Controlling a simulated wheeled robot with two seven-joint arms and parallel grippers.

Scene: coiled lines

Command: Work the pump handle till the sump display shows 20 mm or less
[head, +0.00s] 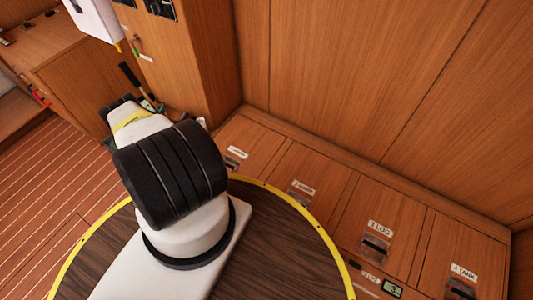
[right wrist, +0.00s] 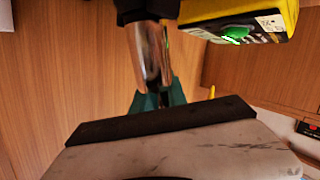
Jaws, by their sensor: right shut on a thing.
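The pump handle is a bar with a black grip (head: 129,73) in the head view, tilted up to the left beyond my right wrist. In the right wrist view its bare metal shaft (right wrist: 150,52) runs down from the black grip between teal fingers. My right gripper (right wrist: 158,98) is shut on this shaft; in the head view my own arm mostly hides it. A small green-lit display (head: 392,288) sits at the lower right edge of the head view; its figures are too small to read. The pump's body is hidden. My left gripper is not in view.
Labelled locker lids (head: 375,220) with dark latches line the wooden wall at right. A wooden cabinet post (head: 190,60) stands close behind the handle. A white box (head: 95,18) hangs at upper left. Striped floor (head: 40,190) lies open at left.

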